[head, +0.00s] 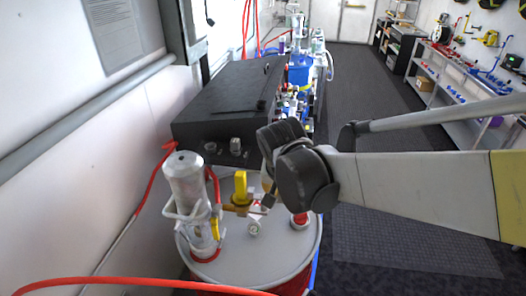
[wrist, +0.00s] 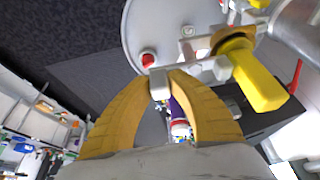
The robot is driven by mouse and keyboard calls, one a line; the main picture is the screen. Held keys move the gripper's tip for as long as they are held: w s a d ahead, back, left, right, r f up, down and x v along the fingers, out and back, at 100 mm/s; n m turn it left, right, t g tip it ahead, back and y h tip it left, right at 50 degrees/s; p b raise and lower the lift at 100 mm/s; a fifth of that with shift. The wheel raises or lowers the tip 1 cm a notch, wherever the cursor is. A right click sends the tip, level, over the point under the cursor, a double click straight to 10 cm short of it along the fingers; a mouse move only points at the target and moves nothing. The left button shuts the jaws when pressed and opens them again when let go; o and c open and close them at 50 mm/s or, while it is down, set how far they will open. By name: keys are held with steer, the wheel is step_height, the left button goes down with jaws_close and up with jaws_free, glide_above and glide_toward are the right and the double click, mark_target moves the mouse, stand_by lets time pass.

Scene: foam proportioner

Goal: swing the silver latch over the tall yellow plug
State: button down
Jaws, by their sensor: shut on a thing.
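The tall yellow plug (head: 241,187) stands up above the grey drum lid in the head view, and shows large at the right of the wrist view (wrist: 258,82). The silver latch (wrist: 190,75) is a pale metal bar running from my fingertips toward the plug's base. My gripper (wrist: 163,84) has its two yellow fingers closed on the latch's near end, beside the plug. In the head view my dark wrist joint hides most of the gripper and latch. I cannot tell whether the latch's far end lies over or only beside the plug's base.
The drum lid (head: 270,258) carries a red cap (head: 300,220) and a silver cylinder (head: 185,180) left of the plug. A red hose (head: 140,284) crosses the foreground. A black case (head: 232,100) stands behind the drum. Open floor lies to the right.

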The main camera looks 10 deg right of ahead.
steer(key=c, duration=1.3)
jaws_free()
steer(key=shift+o, duration=0.2)
steer(key=shift+r, duration=0.1)
steer(key=v, duration=1.2)
steer(key=s+d+f+n+t+b, duration=0.1)
steer(key=s+d+f+b, duration=0.1)
steer(key=f+b, duration=0.6)
steer(key=s+d+f+n+t+y+b, duration=0.1)
steer(key=s+f+b, duration=0.3)
steer(key=f+b, duration=0.4)
steer(key=s+d+f+n+t+b, duration=0.1)
steer(key=s+d+f+n+b, duration=0.1)
steer(key=f+b, duration=0.6)
step_height(320, 180, down, 7)
steer(key=shift+s+d+r+y, duration=0.1)
steer(key=shift+s+d+y, duration=0.2)
steer(key=shift+s+d, duration=0.55)
